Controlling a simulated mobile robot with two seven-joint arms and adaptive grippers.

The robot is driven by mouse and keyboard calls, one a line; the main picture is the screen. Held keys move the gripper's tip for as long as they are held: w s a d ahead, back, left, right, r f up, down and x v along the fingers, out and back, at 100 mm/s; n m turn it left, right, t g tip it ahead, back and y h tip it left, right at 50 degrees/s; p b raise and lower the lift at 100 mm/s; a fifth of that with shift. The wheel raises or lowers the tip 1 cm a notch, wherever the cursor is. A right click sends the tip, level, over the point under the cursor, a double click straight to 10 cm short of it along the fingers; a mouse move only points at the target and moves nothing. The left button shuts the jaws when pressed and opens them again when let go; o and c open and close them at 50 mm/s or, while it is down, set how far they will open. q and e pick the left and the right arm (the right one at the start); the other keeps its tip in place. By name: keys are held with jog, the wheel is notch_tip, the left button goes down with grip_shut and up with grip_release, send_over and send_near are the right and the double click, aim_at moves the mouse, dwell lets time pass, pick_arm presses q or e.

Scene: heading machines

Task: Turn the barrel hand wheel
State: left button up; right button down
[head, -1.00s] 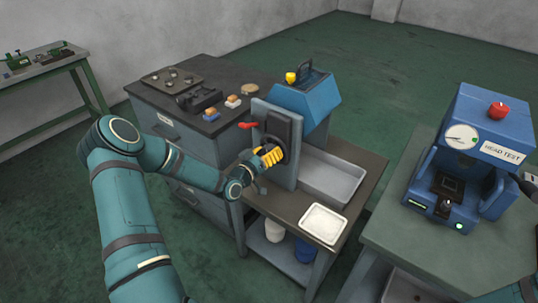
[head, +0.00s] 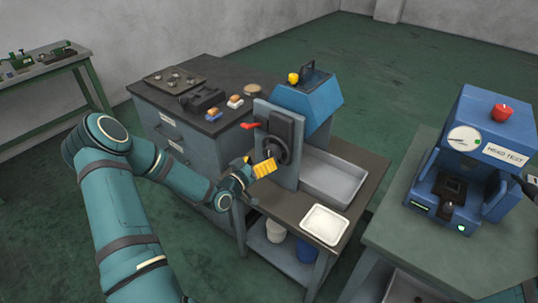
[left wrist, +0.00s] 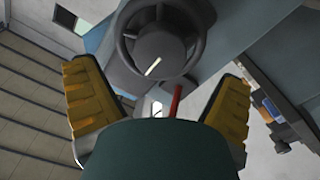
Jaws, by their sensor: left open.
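The dark barrel hand wheel (head: 283,150) is on the front plate of the blue heading machine (head: 308,103). In the left wrist view the wheel (left wrist: 158,40) shows as a round rim with a grey hub and a pale line on the hub. My left gripper (head: 261,169), with yellow ribbed fingers, is just in front of and below the wheel. In the left wrist view the gripper (left wrist: 160,88) is open, its fingers apart on either side below the rim, holding nothing.
A red lever (head: 250,125) sticks out left of the wheel. A grey tray (head: 333,178) and a white tray (head: 325,224) are on the bench right of the plate. A drawer cabinet (head: 190,140) stands behind left; a blue head tester (head: 470,160) stands at right.

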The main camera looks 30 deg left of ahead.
pick_arm(q)
jog(key=s, duration=0.7)
jog(key=shift+s+a, duration=0.15)
jog(key=shift+a, duration=0.15)
